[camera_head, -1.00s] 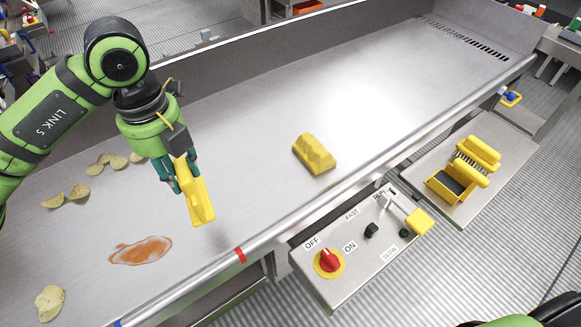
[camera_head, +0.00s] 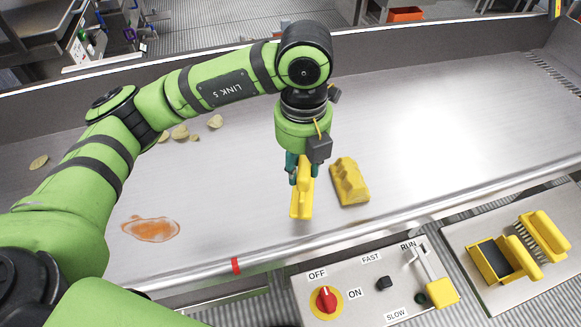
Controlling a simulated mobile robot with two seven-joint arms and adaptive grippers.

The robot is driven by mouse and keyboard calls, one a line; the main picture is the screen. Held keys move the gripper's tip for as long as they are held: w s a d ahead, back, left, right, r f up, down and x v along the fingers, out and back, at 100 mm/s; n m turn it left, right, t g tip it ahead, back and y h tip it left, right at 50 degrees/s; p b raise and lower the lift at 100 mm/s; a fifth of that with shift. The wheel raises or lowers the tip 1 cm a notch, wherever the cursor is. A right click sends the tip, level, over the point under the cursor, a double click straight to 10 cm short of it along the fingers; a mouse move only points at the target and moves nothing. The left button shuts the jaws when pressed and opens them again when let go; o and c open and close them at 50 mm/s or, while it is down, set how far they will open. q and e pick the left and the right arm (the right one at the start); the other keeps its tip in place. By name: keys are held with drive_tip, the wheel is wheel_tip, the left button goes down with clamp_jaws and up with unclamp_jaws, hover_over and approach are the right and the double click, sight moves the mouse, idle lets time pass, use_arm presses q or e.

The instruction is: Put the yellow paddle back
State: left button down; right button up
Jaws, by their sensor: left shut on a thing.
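My left gripper (camera_head: 298,172) reaches down over the metal table and is shut on the yellow paddle (camera_head: 301,200). The paddle hangs upright from the fingers, its lower end close to the table; I cannot tell whether it touches. The fingers hide its upper part. Just to the right is a yellow block (camera_head: 350,186) with a notched top, lying on the table. A small gap separates it from the paddle. My right gripper is not in view.
An orange-brown spill (camera_head: 150,229) and several chips (camera_head: 180,132) lie on the table to the left. A control panel with a red knob (camera_head: 326,300) and a yellow-ended lever (camera_head: 442,291) stands at the front. A side tray (camera_head: 478,288) holds yellow brush-like tools.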

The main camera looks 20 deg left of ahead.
use_arm(q)
drive_tip(key=w+a+f+p, duration=0.2)
drive_tip(key=a+f, duration=0.1)
drive_tip(key=f, duration=0.3)
drive_tip(key=shift+w+f, duration=0.25)
drive_tip(key=shift+f, duration=0.2)
drive_tip(key=c, duration=0.9)
unclamp_jaws()
drive_tip(key=shift+o, duration=0.2)
